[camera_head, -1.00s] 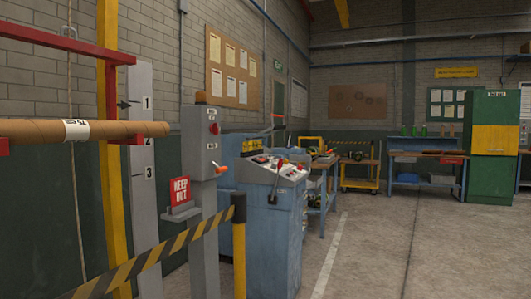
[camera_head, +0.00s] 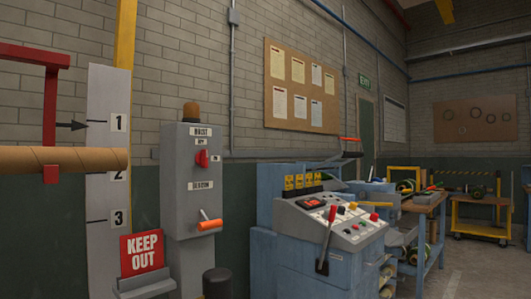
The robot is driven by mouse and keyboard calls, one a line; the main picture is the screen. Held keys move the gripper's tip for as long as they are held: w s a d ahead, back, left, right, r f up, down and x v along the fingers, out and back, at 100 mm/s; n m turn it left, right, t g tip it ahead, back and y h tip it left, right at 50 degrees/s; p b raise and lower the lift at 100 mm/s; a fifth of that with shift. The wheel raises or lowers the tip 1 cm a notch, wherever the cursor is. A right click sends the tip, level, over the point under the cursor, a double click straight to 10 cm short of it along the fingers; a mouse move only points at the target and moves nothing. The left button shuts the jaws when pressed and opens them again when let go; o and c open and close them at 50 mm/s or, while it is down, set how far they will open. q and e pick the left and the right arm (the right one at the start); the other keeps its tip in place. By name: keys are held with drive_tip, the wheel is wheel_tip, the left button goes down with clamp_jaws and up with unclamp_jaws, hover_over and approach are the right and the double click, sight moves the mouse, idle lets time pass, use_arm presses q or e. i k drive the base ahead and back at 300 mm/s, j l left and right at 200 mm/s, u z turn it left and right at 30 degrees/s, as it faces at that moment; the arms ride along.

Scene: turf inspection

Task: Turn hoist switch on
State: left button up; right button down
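The hoist control post (camera_head: 192,190) is a grey upright box left of centre, labelled HOIST at the top. The hoist switch (camera_head: 201,159) is a red knob on its face, with small markings above it and to its right; I cannot tell its exact setting. Lower on the box is a lever with an orange handle (camera_head: 209,225), above which is a second label. An amber lamp (camera_head: 191,112) sits on top and looks unlit. Neither of my grippers shows in the view.
A red KEEP OUT sign (camera_head: 142,253) and a dark post top (camera_head: 217,281) stand before the hoist post. A blue control console (camera_head: 330,235) is to its right. A cardboard roll (camera_head: 65,159) and a numbered scale board (camera_head: 112,150) are at left. Open floor shows at far right.

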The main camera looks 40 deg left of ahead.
sight(201, 158)
drive_tip(key=i+u, duration=0.45)
drive_tip(key=i+l+u, duration=0.15)
drive_tip(key=u, duration=0.3)
drive_tip(key=i+l+u, duration=0.3)
drive_tip(key=u, duration=0.15)
drive_tip(key=i+l+u, duration=0.35)
drive_tip(key=u, duration=0.15)
